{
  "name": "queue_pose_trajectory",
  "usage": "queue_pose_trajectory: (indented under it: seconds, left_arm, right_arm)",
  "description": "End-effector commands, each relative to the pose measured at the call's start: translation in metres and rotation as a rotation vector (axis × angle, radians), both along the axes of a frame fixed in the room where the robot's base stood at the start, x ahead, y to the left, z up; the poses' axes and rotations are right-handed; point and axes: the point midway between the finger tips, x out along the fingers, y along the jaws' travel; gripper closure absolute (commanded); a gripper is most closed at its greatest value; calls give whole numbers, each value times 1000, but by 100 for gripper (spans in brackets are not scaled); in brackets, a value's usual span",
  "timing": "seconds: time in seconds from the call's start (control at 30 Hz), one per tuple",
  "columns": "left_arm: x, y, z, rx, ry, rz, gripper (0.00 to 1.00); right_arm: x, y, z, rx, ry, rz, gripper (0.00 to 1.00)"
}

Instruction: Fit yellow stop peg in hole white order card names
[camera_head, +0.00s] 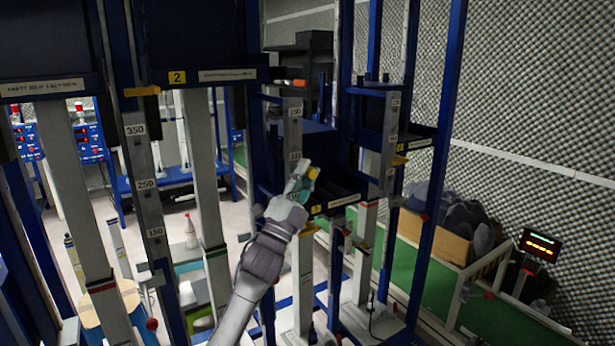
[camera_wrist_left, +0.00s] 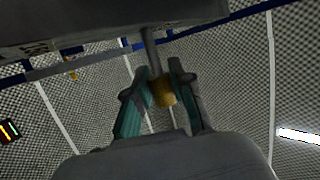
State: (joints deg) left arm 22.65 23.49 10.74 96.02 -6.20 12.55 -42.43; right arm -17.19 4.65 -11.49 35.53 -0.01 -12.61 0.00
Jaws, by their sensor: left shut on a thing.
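My left gripper (camera_head: 306,177) is shut on a yellow stop peg (camera_head: 313,172), in front of the middle grey post (camera_head: 293,132) with height labels. In the left wrist view the gripper (camera_wrist_left: 160,88) has its two teal-lined fingers on either side of the yellow peg head (camera_wrist_left: 163,93). A grey pin (camera_wrist_left: 151,48) runs from the peg head up to a grey post face (camera_wrist_left: 110,18). I cannot tell whether its tip is in a hole. Several white printed cards, such as one on the left beam (camera_head: 42,88), are too small to read surely. My right gripper is out of view.
Other yellow pegs sit at the left post (camera_head: 142,91) and the right post (camera_head: 400,160). Blue uprights (camera_head: 437,130) and dark bins (camera_head: 340,190) crowd the gripper. A green conveyor (camera_head: 440,285) and a lit display (camera_head: 540,244) are at right.

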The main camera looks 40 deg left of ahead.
Motion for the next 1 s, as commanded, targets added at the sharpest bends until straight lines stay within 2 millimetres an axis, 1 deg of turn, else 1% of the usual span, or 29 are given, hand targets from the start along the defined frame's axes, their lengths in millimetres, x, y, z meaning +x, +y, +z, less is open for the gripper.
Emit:
queue_pose_trajectory:
  seconds: [0.57, 0.6, 0.73, 0.77, 1.0]
  left_arm:
    - [5, 12, 0, 0, -1, 0, 100]
    - [5, 12, 1, 0, -1, 0, 73]
    - [5, 11, 0, 0, -1, 0, 51]
    - [5, 11, 0, 0, -1, 0, 48]
    - [5, 11, 0, 0, 0, 0, 48]
  right_arm:
    - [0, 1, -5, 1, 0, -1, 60]
    - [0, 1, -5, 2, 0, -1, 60]
    - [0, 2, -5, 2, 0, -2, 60]
    - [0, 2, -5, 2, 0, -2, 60]
    - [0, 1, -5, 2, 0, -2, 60]
